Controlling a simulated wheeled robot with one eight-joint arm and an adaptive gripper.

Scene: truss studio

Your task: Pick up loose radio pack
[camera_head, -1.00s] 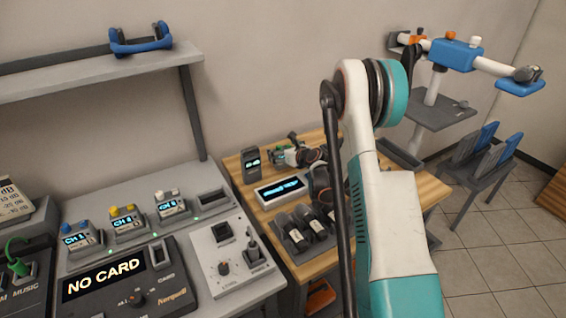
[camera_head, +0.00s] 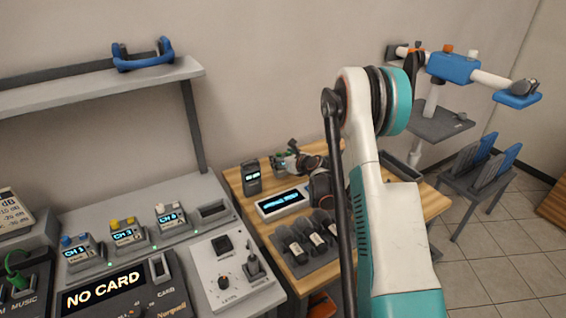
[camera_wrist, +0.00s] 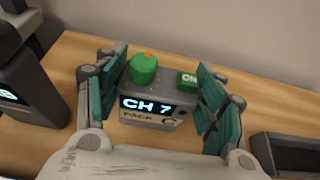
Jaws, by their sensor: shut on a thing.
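The loose radio pack (camera_wrist: 152,113) is a grey box with a lit "CH 7" display, a "PACK C" label, a green knob with an orange tip and a green "ON" switch. My gripper (camera_wrist: 163,76) is shut on it, with teal-lined fingers on its left and right sides. In the head view my gripper (camera_head: 290,163) is over the back of the wooden table (camera_head: 234,184), partly hidden by my arm. The pack shows there only as a small grey and green shape (camera_head: 277,163). Whether its underside touches the table is unclear.
A dark handheld device (camera_head: 252,178) stands just left, with a white display box (camera_head: 283,202) in front and a tray of dark microphones (camera_head: 310,240) nearer. Left, a grey dock holds three packs (camera_head: 127,236) beside an empty slot (camera_head: 212,211).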

